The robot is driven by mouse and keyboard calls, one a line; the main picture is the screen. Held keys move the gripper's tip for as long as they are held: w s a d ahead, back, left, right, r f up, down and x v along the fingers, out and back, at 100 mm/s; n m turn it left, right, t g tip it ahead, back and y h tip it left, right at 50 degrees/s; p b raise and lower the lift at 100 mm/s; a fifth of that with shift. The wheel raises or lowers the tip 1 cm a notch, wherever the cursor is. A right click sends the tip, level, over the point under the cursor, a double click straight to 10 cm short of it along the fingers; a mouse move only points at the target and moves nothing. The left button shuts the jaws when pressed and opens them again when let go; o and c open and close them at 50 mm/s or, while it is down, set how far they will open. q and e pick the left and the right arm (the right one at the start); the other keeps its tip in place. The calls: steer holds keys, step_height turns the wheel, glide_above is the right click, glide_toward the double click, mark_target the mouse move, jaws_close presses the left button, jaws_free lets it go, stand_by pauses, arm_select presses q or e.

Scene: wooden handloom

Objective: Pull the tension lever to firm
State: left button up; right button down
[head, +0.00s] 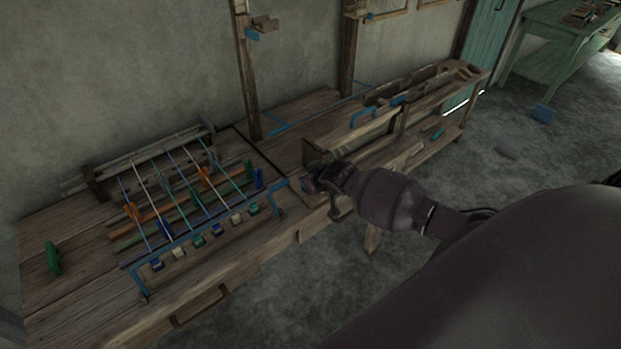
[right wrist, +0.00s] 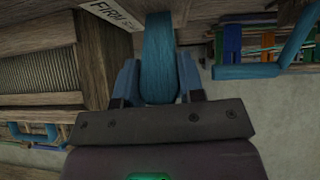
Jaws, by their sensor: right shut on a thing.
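The tension lever (right wrist: 158,36) has a rounded teal handle in the right wrist view. It stands between the two blue fingers of my right gripper (right wrist: 158,66), which are shut on it from both sides. A pale label reading FIRM (right wrist: 110,13) is just left of the handle's top. In the head view my right gripper (head: 312,182) is at the loom's front, by a wooden block; it hides the lever there. My left gripper is in neither view.
On the wooden bench (head: 75,290), colored threads run to a blue rail (head: 205,229) left of my gripper. A green block (head: 53,258) lies at the far left. Two wooden posts (head: 247,80) rise behind.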

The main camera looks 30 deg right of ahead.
steer(key=c, duration=0.7)
jaws_free()
steer(key=shift+c, duration=0.2)
steer(key=p+v, duration=0.1)
steer(key=v, duration=0.9)
steer(key=shift+s+r, duration=0.25)
steer(key=shift+s, duration=0.1)
